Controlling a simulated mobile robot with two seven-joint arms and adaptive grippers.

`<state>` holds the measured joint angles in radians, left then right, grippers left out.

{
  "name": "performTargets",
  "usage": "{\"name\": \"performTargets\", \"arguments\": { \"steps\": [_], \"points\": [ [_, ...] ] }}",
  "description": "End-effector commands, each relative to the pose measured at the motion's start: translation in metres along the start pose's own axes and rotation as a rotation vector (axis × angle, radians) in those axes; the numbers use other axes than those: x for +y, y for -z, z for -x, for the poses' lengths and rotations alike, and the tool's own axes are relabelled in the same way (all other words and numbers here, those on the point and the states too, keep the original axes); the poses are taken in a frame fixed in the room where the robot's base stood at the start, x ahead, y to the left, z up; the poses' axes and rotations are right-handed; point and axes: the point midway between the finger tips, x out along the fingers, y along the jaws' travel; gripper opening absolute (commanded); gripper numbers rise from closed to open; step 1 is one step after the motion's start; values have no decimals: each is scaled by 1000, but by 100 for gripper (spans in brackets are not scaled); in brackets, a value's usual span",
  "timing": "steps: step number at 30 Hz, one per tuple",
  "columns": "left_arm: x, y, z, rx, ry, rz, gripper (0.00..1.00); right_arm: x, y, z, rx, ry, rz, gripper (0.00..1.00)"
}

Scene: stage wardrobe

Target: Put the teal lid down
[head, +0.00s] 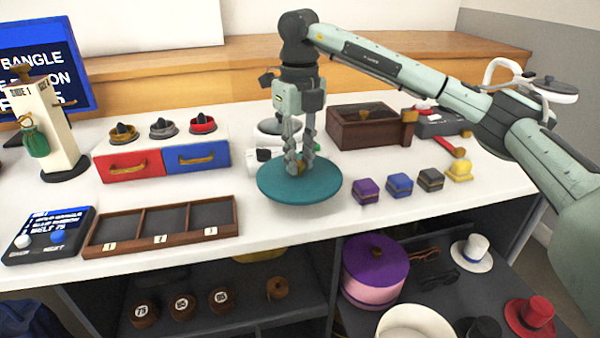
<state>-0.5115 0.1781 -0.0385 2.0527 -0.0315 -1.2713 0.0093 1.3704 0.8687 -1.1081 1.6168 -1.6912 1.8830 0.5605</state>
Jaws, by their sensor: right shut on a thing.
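The teal lid (300,188) is a round disc in the middle of the head view, with its flat side level. My right gripper (299,167) points straight down over it, shut on the small brownish knob at its centre. The lid is over the front part of the white counter (270,222). I cannot tell whether its underside touches the counter or hangs just above it. My left gripper is not in view.
Purple, blue, dark and yellow small boxes (400,184) stand right of the lid. A three-compartment wooden tray (165,243) lies to the left. Behind are a brown wooden box (362,130) and red and blue drawers (130,165). A purple-lidded round box (372,280) sits below the counter.

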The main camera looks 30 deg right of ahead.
Motion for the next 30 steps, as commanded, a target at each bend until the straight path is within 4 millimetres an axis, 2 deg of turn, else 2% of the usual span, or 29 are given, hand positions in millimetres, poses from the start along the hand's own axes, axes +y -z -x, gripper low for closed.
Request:
{"name": "performTargets", "arguments": {
  "steps": [4,11,22,23,27,30],
  "points": [
    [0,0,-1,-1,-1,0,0,-2,0,-10,2,1,0,0],
    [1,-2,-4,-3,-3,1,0,-2,1,-40,2,1,0,0],
    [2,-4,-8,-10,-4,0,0,-1,0,-44,0,0,0,0],
    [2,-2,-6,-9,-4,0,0,-1,0,-44,0,0,0,23],
    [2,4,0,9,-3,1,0,-1,0,-44,0,0,0,41],
    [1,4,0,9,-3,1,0,-1,0,-43,0,0,0,42]
  ]
}}
